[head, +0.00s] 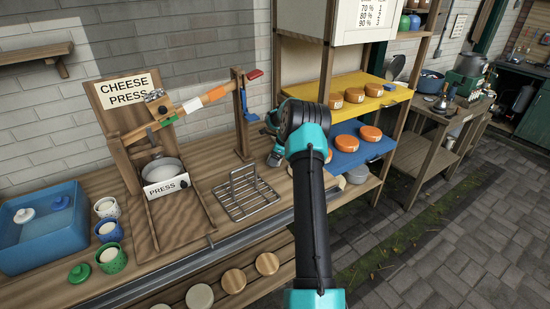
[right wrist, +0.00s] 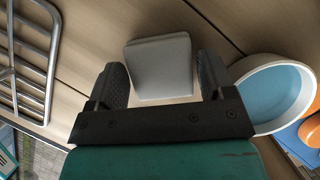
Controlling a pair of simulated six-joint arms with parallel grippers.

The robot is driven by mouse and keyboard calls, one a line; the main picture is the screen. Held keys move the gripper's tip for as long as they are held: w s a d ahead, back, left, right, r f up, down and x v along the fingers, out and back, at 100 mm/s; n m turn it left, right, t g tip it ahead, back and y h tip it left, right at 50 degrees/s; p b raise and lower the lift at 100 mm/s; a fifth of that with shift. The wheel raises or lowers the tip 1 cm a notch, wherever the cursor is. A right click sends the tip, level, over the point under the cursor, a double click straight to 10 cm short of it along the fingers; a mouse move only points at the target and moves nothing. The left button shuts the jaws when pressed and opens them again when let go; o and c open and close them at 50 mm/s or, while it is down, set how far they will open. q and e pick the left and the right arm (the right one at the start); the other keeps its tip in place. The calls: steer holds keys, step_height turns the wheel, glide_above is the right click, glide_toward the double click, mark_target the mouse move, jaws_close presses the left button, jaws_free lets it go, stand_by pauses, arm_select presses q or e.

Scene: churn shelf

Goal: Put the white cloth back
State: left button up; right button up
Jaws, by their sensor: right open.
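The white cloth (right wrist: 160,66) shows in the right wrist view as a small, pale grey-white folded block on the wooden surface. My right gripper (right wrist: 162,78) is open, with one finger to each side of the cloth. A gap shows between the cloth and each finger, so it is not gripped. In the head view my right arm reaches over the bench and hides the cloth; part of the right gripper (head: 276,156) shows beside the wire rack (head: 246,192). My left gripper is not in view.
A white bowl with a light blue inside (right wrist: 274,92) stands close to the right finger. Yellow (head: 375,92) and blue (head: 358,152) shelves hold orange cheeses at the right. The cheese press (head: 165,170), blue tub (head: 45,250) and several small pots stand at the left.

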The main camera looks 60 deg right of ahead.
steer(key=v, duration=1.2)
steer(key=shift+r, duration=0.2)
